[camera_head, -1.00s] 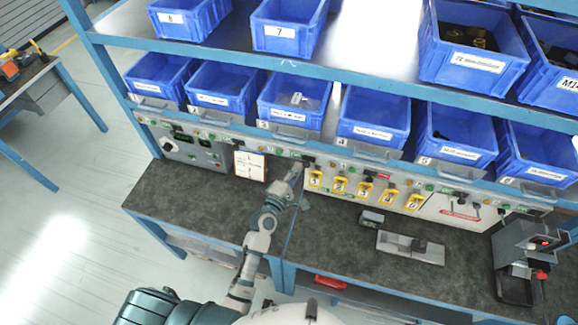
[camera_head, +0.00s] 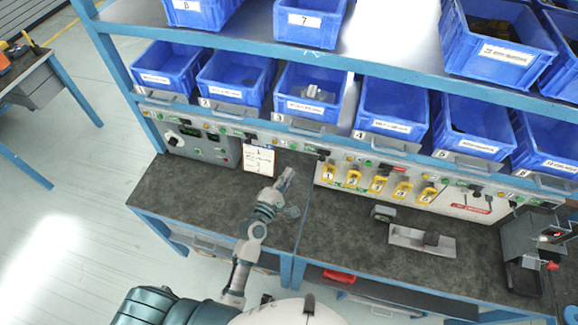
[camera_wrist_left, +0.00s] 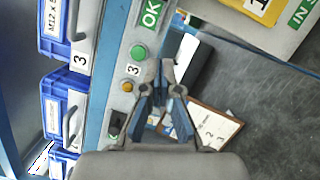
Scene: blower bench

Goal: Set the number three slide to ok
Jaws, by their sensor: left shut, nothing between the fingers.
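My left gripper (camera_head: 285,177) is shut and empty over the bench, a little in front of the control rail (camera_head: 240,133). In the left wrist view its closed fingers (camera_wrist_left: 161,110) are beside the rail, near a number 3 label (camera_wrist_left: 133,69). A green button (camera_wrist_left: 138,52) and an amber one (camera_wrist_left: 127,86) flank that label. A green OK label (camera_wrist_left: 152,12) is further up the rail. A small dark switch (camera_wrist_left: 115,125), possibly the number three slide, is partly hidden by the gripper; I cannot tell its setting. My right gripper is not in view.
Blue bins (camera_head: 310,92) line the shelf above the rail. A paper card (camera_head: 259,159) stands behind my gripper, left of yellow numbered tags (camera_head: 378,184). A grey fixture (camera_head: 422,242) lies on the bench at right. The left bench top (camera_head: 190,195) is clear.

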